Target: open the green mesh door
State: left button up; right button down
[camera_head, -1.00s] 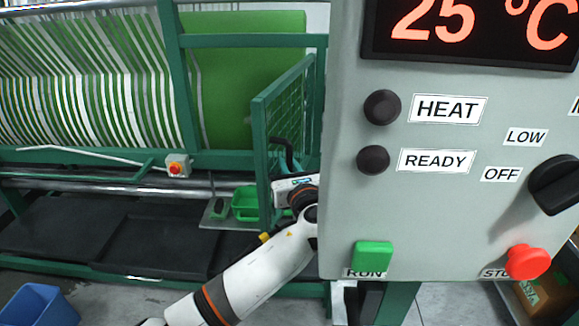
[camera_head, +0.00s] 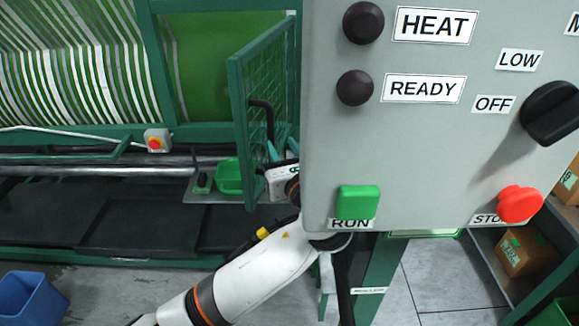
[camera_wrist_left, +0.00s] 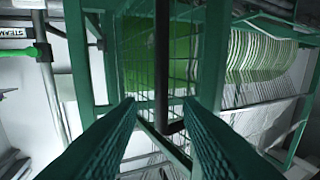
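The green mesh door (camera_head: 238,118) stands swung out at an angle from the machine's green frame, left of the grey control panel. Its black bar handle (camera_head: 262,106) is on the mesh side. In the left wrist view the mesh (camera_wrist_left: 140,62) fills the middle, and the handle (camera_wrist_left: 162,60) runs down ahead of the fingers. My left gripper (camera_head: 272,153) is just below the handle, partly hidden by the control panel. In the wrist view its teal fingers (camera_wrist_left: 161,103) are spread with a gap, and nothing is clamped between them. My right gripper is out of view.
The grey control panel (camera_head: 430,150) stands close on the right, with a green RUN button (camera_head: 357,202) and red STOP button (camera_head: 520,204). Behind the door are a green tray (camera_head: 230,178) and the webbing drum. A blue bin (camera_head: 30,298) is at lower left.

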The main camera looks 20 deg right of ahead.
pick_arm(q)
jog(key=s, duration=0.3)
jog(key=shift+s+d+b, duration=0.1)
jog(key=shift+s+b, duration=0.25)
jog(key=shift+b, duration=0.05)
